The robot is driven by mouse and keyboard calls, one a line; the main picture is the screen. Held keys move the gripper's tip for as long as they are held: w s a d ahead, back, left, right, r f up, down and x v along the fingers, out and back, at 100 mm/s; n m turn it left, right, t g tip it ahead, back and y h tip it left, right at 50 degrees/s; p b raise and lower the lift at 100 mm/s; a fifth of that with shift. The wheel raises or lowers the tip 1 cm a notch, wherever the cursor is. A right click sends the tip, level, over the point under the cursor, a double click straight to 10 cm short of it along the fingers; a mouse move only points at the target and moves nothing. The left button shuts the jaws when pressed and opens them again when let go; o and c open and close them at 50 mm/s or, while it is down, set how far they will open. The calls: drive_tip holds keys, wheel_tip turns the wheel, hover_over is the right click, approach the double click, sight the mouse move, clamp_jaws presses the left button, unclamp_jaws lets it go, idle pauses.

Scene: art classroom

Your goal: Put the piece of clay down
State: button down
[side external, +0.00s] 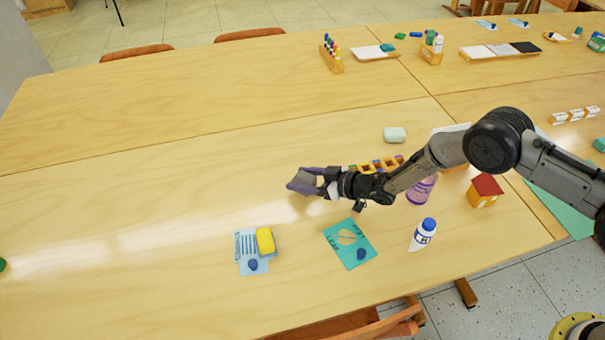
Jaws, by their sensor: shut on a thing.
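My gripper (308,182) is above the middle of the near wooden table, pointing left. It is shut on a small greyish piece with purple along its sides, which I take to be the piece of clay (304,180). It is too small to tell clearly where the piece ends and the fingers begin. The held piece appears to be above the bare tabletop, but its exact height cannot be told.
Near the front are a pale blue card (245,249) with a yellow block (265,240), a teal card (344,234) and a glue bottle (423,235). A purple jar (422,190) and a red-roofed little house (485,191) stand right. The table's left side is largely clear.

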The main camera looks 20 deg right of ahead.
drive_tip(key=shift+f, duration=0.45)
idle(0.5)
